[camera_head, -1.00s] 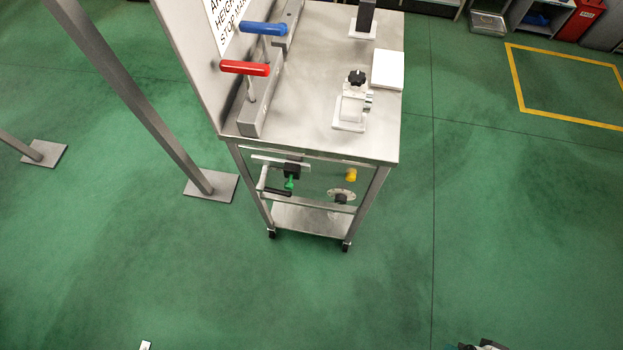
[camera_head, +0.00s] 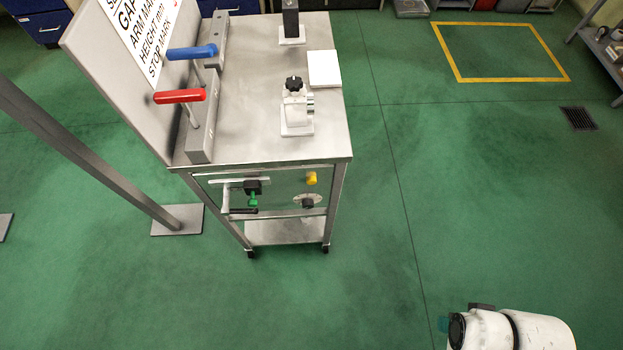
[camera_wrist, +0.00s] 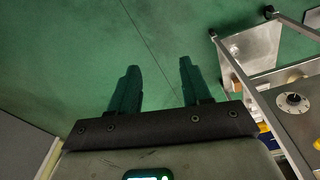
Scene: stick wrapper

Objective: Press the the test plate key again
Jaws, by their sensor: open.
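No thing marked as a test plate key can be made out. A steel cart (camera_head: 250,140) carries a flat white square plate (camera_head: 324,69) on its top and a white device with a black knob (camera_head: 296,106). Its front panel has a yellow knob (camera_head: 311,178), a round dial with a black knob (camera_head: 308,202) and a green-and-black fitting (camera_head: 252,196). The dial also shows at the right of the wrist view (camera_wrist: 293,102). My gripper (camera_wrist: 157,68) is open and empty over green floor, left of the cart in the wrist view.
Red (camera_head: 180,96) and blue (camera_head: 191,52) handles stand beside a tilted sign board (camera_head: 128,70) on the cart's left. A grey post with a foot plate (camera_head: 178,220) stands left of the cart.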

